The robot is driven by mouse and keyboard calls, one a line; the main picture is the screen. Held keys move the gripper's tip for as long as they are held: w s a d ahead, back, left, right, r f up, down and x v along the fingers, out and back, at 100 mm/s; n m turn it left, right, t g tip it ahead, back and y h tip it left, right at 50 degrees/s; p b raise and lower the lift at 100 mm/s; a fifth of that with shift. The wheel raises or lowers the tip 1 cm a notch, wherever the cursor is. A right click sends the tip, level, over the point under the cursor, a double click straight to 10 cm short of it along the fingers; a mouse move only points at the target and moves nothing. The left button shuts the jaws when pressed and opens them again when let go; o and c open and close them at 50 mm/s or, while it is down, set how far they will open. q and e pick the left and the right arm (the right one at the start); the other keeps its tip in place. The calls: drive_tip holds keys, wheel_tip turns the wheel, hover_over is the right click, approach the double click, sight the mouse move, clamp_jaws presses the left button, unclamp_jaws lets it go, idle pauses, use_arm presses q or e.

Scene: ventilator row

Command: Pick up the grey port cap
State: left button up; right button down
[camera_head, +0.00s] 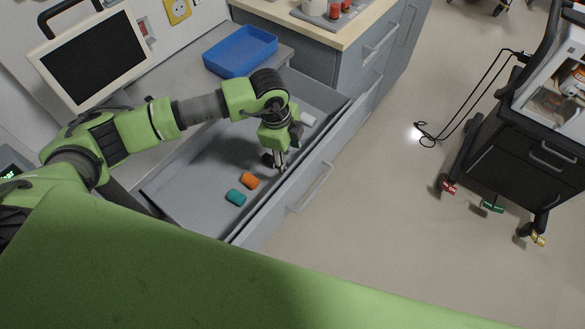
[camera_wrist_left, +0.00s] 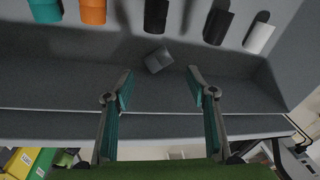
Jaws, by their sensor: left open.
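A small dark grey block-shaped piece, apparently the grey port cap (camera_wrist_left: 158,61), lies in the open drawer (camera_head: 185,185) near its front wall, looking turned at an angle. It shows in the left wrist view, just beyond and between the fingertips; in the head view I cannot make it out, probably behind my gripper. My left gripper (camera_head: 280,168) points down into the drawer. It is open and empty, with its two teal-padded fingers (camera_wrist_left: 160,84) apart. My right gripper is not in view.
In the drawer are a teal cap (camera_head: 236,197), an orange cap (camera_head: 250,181), black pieces (camera_wrist_left: 155,16) (camera_wrist_left: 217,26) and a white one (camera_wrist_left: 260,36). The drawer's front wall (camera_head: 300,185) stands close to my gripper. A blue tray (camera_head: 240,52) sits on the counter above.

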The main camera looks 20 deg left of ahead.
use_arm(q)
drive_tip(key=shift+w+d+f+p, duration=0.15)
drive_tip(key=shift+f+p, duration=0.1)
drive_tip(key=shift+f, duration=1.2)
drive_tip(key=shift+d+f+p, duration=0.1)
drive_tip(key=shift+f+p, duration=0.15)
drive_tip(key=shift+f, duration=1.2)
drive_tip(key=c, duration=0.8)
